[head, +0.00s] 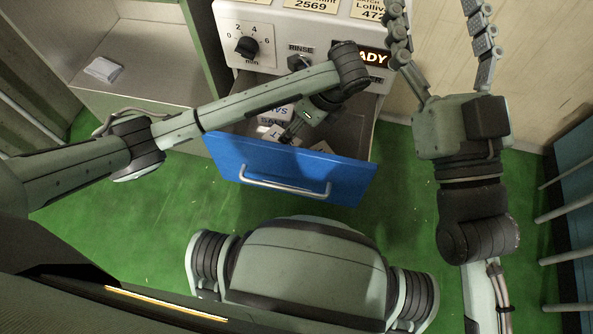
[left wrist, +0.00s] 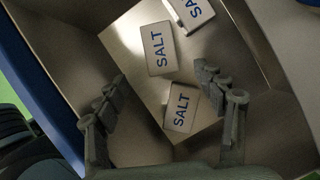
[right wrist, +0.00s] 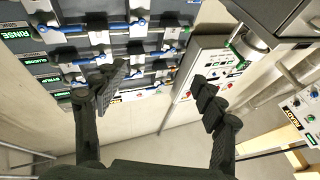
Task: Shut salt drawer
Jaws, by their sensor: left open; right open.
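The salt drawer has a blue front (head: 275,170) with a metal bar handle (head: 285,187). It is pulled out from the pale machine in the head view. White packets marked SALT (left wrist: 159,48) lie inside it; one (left wrist: 181,108) lies nearest my left gripper and another (left wrist: 190,12) is at the top of the left wrist view. My left gripper (left wrist: 160,90) is open, with its fingers inside the drawer above the packets and nothing between them. In the head view the left arm partly hides the drawer interior. My right gripper (head: 440,45) is open and empty, raised to the right of the machine.
The machine's panel (head: 250,46) with a knob is behind the drawer. An open pale cabinet (head: 150,55) holding a white item (head: 103,70) stands left. A blue rack with bars (head: 572,190) stands right.

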